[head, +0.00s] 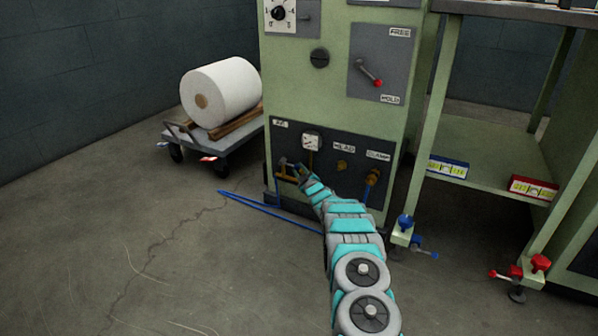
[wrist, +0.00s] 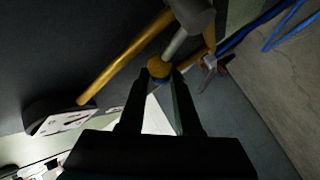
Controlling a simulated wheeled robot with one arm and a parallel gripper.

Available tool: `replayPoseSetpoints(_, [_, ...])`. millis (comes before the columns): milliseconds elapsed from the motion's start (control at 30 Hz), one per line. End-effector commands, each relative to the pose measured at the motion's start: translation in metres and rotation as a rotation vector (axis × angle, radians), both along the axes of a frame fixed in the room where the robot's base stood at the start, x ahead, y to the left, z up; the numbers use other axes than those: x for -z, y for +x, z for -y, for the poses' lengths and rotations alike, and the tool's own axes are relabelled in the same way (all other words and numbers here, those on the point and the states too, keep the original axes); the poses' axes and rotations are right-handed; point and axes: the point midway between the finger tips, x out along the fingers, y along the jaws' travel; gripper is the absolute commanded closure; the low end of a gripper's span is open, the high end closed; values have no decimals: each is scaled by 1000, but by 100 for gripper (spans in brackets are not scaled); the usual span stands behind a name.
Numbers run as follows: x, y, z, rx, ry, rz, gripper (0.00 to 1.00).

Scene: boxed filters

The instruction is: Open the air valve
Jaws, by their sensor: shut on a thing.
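The air valve (head: 283,177) is a brass fitting low on the dark panel of the green machine, below the AIR label (head: 281,124). In the wrist view, brass pipe (wrist: 125,57) and a grey stem (wrist: 176,43) lead to its handle (wrist: 160,68), a small brass-coloured end with a blue edge. My gripper (wrist: 164,76) is shut on this handle, with one dark finger on each side. In the head view my gripper (head: 300,171) reaches the valve from the front right and partly hides it. The handle's exact angle is hard to tell.
A round gauge (head: 311,141) sits above the valve. Another brass fitting (head: 372,177) is to its right. A blue hose (head: 270,208) lies on the floor. A cart (head: 226,148) with a white roll (head: 222,92) stands left. A green bench (head: 490,152) stands right. The front-left floor is clear.

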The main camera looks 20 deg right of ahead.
Motion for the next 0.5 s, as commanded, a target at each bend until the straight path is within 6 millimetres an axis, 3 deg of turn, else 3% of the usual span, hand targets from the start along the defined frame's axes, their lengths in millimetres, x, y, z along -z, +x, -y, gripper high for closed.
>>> replayPoseSetpoints(100, [0, 0, 0, -1, 0, -1, 100])
replayPoseSetpoints(500, [1, 0, 0, -1, 0, -1, 100])
